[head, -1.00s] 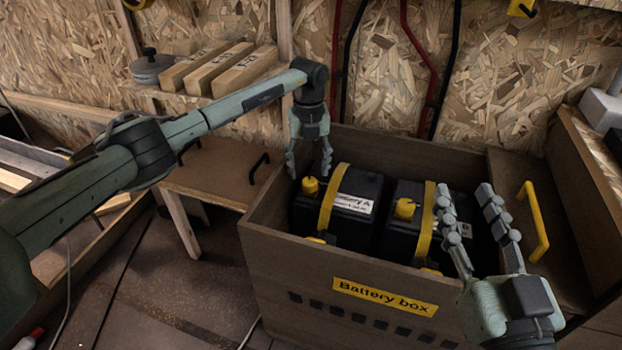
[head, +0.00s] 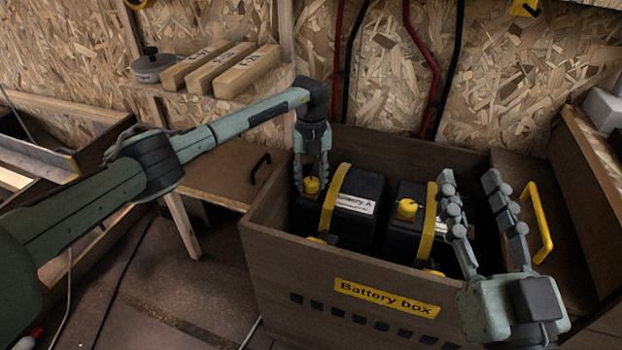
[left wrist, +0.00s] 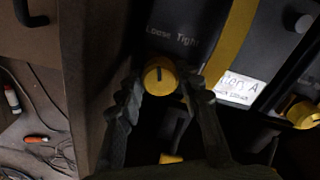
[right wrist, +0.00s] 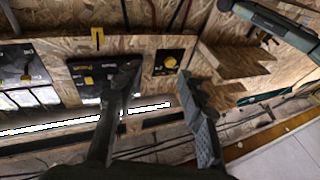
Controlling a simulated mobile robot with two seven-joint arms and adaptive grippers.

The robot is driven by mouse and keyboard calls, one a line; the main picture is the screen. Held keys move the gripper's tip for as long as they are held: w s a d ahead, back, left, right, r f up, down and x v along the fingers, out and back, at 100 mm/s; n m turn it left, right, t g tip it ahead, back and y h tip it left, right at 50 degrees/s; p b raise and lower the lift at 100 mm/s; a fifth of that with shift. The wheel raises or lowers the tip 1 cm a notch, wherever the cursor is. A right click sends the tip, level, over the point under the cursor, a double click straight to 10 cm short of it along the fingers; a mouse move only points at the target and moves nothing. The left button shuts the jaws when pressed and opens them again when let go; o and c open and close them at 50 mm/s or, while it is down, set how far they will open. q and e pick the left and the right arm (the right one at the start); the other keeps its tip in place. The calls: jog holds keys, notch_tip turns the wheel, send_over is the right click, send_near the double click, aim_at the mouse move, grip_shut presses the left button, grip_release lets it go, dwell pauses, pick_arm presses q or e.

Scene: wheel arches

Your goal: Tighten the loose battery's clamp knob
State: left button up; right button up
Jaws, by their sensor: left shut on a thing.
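Two black batteries sit in the wooden battery box (head: 300,270). Battery A (head: 359,184) is on the left and has a yellow strap and a yellow clamp knob (head: 311,187) at its left end. The left wrist view shows this knob (left wrist: 160,76) with a dark pointer line standing roughly upright, below the words "Loose" and "Tight". My left gripper (head: 311,172) is shut on it, a finger on either side. The second battery (head: 405,237) has its own yellow knob (head: 406,209). My right gripper (head: 475,200) is open and empty over the box's right side.
A brown bench (head: 225,165) with a black handle stands left of the box. A yellow handle (head: 537,222) is on the panel at right. Wooden blocks (head: 215,68) and a grey pot (head: 152,65) sit on the back shelf. Red and black cables run down the wall.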

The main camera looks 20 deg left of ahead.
dwell(0.3)
pick_arm(q)
jog(key=shift+m, duration=0.8)
jog(key=m, duration=0.6)
jog(key=shift+b, duration=0.4)
jog(key=m, duration=0.3)
jog(key=shift+m+b, duration=0.3)
jog(key=shift+b, duration=0.05)
jog(key=shift+m, duration=1.2)
jog(key=shift+m+b, duration=0.45)
jog(key=shift+m, duration=0.85)
pick_arm(e)
jog(key=shift+s+d+r+t+y, duration=0.2)
jog(key=shift+s+r+t, duration=0.15)
jog(key=shift+r+t, duration=0.45)
jog(key=shift+s+d+r+t+y, duration=0.15)
jog(key=shift+s+d+r+t, duration=0.15)
jog(key=shift+r+t, duration=0.45)
jog(key=shift+s+d+r+t+y, duration=0.15)
jog(key=shift+s+r+t, duration=0.3)
jog(key=shift+r, duration=0.65)
jog(key=shift+f, duration=0.1)
